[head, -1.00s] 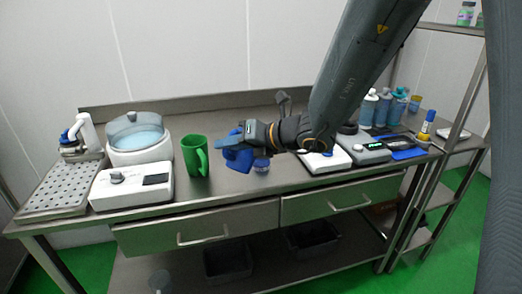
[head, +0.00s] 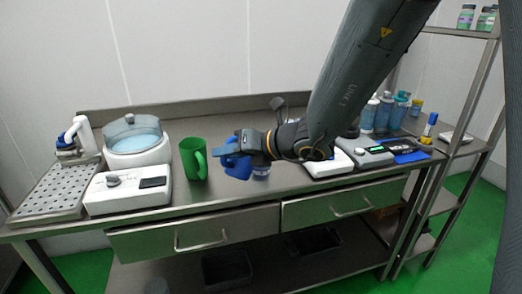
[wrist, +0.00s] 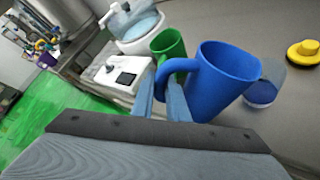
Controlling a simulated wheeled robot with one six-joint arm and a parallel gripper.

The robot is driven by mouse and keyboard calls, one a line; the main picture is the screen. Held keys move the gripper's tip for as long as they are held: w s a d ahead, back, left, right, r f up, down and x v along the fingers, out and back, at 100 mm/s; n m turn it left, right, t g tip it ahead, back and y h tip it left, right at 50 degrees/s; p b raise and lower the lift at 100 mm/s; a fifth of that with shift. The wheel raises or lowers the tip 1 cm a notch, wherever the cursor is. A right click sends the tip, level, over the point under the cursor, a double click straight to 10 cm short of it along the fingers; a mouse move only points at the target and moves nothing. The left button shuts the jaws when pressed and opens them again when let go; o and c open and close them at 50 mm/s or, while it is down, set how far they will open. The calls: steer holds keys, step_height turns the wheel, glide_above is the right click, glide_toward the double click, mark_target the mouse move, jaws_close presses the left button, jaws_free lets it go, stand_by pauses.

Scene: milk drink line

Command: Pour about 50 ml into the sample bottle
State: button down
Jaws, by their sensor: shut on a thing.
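My gripper (wrist: 164,92) is shut on the handle of a blue jug (wrist: 218,82). The jug also shows in the head view (head: 236,166), held over the steel table and partly covered by my gripper. In the wrist view the jug leans a little to the right, its open mouth upward; its contents are hidden. A small clear container with a blue lower part (wrist: 262,93), seemingly the sample bottle, stands just right of the jug. It also shows in the head view (head: 261,170), partly behind my gripper. I see no stream between them.
A green jug (head: 193,158) stands left of the blue one. A white device (head: 130,190) and a lidded water bath (head: 137,143) are farther left. A yellow and black round piece (wrist: 303,53) lies beyond the bottle. Scales and several bottles stand at the right.

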steer(key=shift+f+b, duration=0.15)
steer(key=shift+b, duration=0.15)
steer(key=b, duration=0.1)
steer(key=f+b, duration=0.2)
steer(key=shift+s+a+f+n+b, duration=0.1)
steer(key=shift+s+a+n+b, duration=0.2)
steer(key=shift+s+n, duration=0.1)
steer(key=f+b, duration=0.1)
steer(key=b, duration=0.3)
steer(key=s+a+f+n+t+h+b, duration=0.1)
steer(key=b, duration=0.3)
steer(key=f+n+t+b, duration=0.1)
steer(key=b, duration=0.3)
steer(key=shift+s+a+f, duration=0.2)
steer(key=shift+s+a, duration=0.15)
steer(key=shift+s, duration=0.05)
steer(key=b, duration=0.2)
steer(key=f+n+b, duration=0.1)
steer(key=b, duration=0.1)
steer(key=t+b, duration=0.1)
steer(key=b, duration=0.2)
steer(key=shift+s+a+f+n+h, duration=0.25)
steer(key=shift+a+n+h, duration=0.05)
steer(key=shift+h, duration=0.1)
steer(key=shift+s+f+b, duration=0.1)
steer(key=shift+s+b, duration=0.1)
steer(key=shift+b, duration=0.25)
